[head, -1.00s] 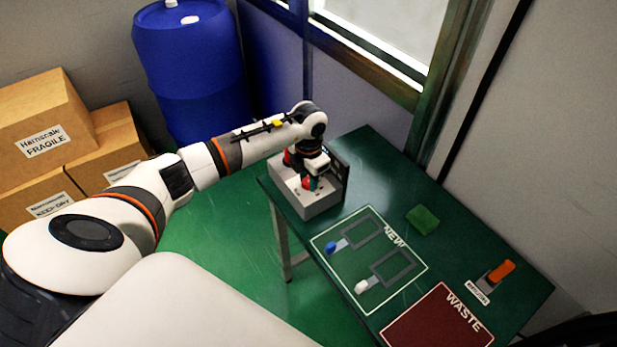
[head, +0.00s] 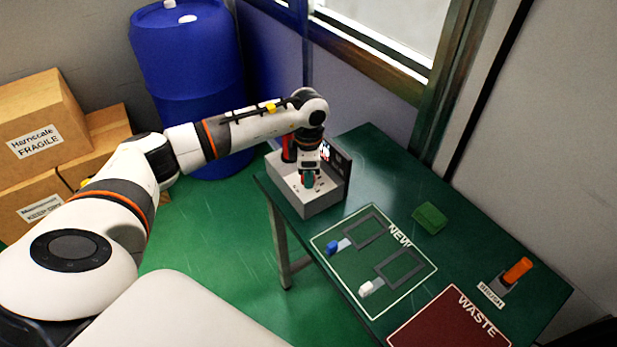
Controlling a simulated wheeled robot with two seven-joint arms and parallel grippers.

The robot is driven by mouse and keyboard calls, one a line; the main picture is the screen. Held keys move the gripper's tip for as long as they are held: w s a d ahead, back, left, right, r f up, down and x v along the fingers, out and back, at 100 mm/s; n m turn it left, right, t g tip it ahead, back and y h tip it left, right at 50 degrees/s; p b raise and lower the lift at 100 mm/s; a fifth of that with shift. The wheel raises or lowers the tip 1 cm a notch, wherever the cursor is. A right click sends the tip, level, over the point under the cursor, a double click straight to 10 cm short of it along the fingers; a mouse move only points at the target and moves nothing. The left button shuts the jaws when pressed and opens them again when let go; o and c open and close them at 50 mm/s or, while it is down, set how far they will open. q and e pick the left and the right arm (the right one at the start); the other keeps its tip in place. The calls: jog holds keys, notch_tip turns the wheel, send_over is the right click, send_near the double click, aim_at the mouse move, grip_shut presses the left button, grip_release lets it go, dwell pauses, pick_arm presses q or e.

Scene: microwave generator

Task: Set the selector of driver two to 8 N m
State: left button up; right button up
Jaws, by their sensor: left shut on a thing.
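A grey open-topped box (head: 318,203) stands at the table's far left end, with a dark upright panel at its right side. A red upright thing (head: 289,149) shows at its back, partly hidden by my arm. My left gripper (head: 308,181) points down into the box and is shut on a small teal part there. The jaws hide most of that part, so I cannot tell which driver it belongs to. No selector marking or number can be read. My right gripper is not in view.
The green table (head: 400,180) carries a NEW mat (head: 413,304) with two grey frames and blue and white tabs, a green block (head: 429,217), an orange-handled brush (head: 517,269) and a red WASTE mat (head: 440,327). A blue drum (head: 190,70) and cartons (head: 40,110) stand behind my left arm.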

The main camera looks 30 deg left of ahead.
pick_arm(q)
jog(key=shift+r+m, duration=0.1)
jog(key=shift+m, duration=0.3)
jog(key=o, duration=1)
notch_tip(320, 180, up, 12)
jog(key=b, duration=0.2)
jog(key=shift+b, duration=0.4)
